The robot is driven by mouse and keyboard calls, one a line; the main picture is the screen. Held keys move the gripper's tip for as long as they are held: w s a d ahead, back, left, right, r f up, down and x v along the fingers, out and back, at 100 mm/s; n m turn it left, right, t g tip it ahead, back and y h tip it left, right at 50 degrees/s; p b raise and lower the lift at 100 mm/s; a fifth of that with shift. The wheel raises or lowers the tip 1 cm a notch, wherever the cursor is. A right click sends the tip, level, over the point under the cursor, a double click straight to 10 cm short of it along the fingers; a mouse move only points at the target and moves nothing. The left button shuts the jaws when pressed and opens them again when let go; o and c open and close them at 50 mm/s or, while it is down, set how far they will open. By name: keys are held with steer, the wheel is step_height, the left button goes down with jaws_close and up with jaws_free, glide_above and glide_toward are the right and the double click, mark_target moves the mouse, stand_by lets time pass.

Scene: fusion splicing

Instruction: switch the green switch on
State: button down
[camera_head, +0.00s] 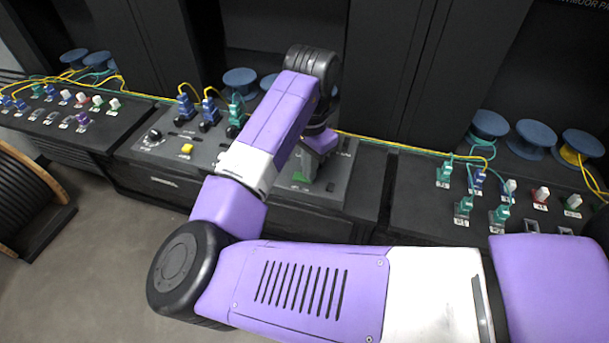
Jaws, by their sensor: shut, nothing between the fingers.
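The green switch (301,177) shows as a small green patch on the right part of the middle grey panel. My gripper (311,176) is over that part of the panel, pointing down, right beside the green switch and partly over it. Its fingers look closed and hold nothing. I cannot tell whether the fingertips touch the switch. The switch's position is too small and too hidden by my arm to read.
The middle panel (140,147) also carries a black knob (153,135), a yellow button (187,149) and blue plugs (185,107) with yellow cables. Side panels hold several connectors. Blue spools (536,134) stand behind. A cable reel (30,205) stands at left.

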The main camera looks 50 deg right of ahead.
steer(key=shift+f, duration=0.2)
step_height(320, 180, up, 7)
steer(key=p, duration=0.6)
steer(key=shift+r, duration=0.1)
stand_by(0.8)
